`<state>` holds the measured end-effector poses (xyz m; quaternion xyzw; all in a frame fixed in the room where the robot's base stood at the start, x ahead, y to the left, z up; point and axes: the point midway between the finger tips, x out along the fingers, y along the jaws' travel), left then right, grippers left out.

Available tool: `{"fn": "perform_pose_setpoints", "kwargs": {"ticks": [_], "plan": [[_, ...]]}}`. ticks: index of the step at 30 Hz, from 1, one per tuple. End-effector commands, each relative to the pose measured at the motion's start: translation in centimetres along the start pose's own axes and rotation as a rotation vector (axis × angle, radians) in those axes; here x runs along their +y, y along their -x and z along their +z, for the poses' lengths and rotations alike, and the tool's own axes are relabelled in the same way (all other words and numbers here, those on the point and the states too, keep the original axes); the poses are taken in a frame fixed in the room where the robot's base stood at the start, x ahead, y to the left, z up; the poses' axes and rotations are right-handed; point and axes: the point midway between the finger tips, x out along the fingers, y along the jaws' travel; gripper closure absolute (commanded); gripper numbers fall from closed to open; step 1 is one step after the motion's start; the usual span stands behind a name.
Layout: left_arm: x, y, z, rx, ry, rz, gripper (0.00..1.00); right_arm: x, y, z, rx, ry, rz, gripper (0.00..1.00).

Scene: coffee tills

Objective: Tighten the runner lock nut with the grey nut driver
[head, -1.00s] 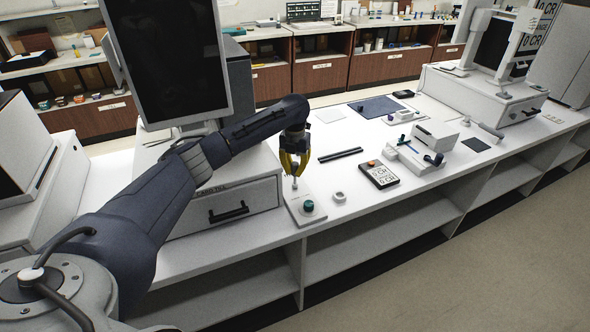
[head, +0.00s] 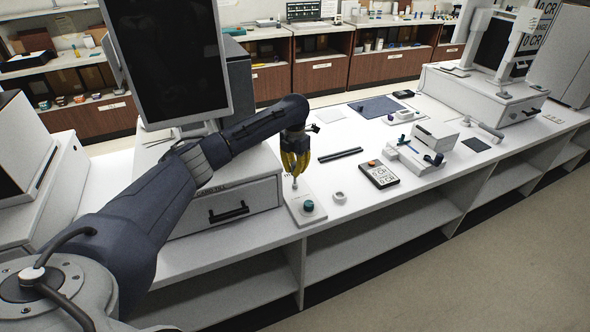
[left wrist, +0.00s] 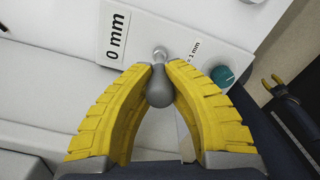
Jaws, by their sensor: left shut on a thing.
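My left gripper (head: 295,172) points down over the pale plate (head: 301,219) on the counter. In the left wrist view, its yellow fingers (left wrist: 161,80) are shut on the rounded grey handle of the nut driver (left wrist: 160,92). The driver's pale metal end (left wrist: 160,53) reaches down toward the plate, beside the "0 mm" label (left wrist: 116,36). The lock nut cannot be made out; the driver's end may cover it.
A till drawer unit (head: 232,205) with a monitor stands left of the plate. A small white ring (head: 339,197), a black-and-white panel with a red button (head: 379,173) and dark bars (head: 340,155) lie to the right. The counter's front edge is close to the plate.

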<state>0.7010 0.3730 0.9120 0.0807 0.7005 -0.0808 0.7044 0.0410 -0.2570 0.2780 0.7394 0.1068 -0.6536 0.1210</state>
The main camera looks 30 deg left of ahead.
Motion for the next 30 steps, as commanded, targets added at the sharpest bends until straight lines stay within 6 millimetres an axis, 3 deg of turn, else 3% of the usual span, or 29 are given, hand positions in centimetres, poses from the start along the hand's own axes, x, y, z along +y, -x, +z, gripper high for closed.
{"fn": "perform_pose_setpoints", "kwargs": {"ticks": [5,21,30], "plan": [[0.0,0.2,0.0,-0.001,-0.018,0.0,1.0,0.0,0.0,0.0,0.0,0.0,0.0,0.56],[0.1,4.2,0.1,-0.001,-0.016,0.001,1.0,0.0,0.0,0.0,0.0,0.0,0.0,0.56],[0.0,4.7,0.0,0.0,-0.016,0.0,1.0,0.0,0.0,0.0,0.0,0.0,0.0,0.56]]}}
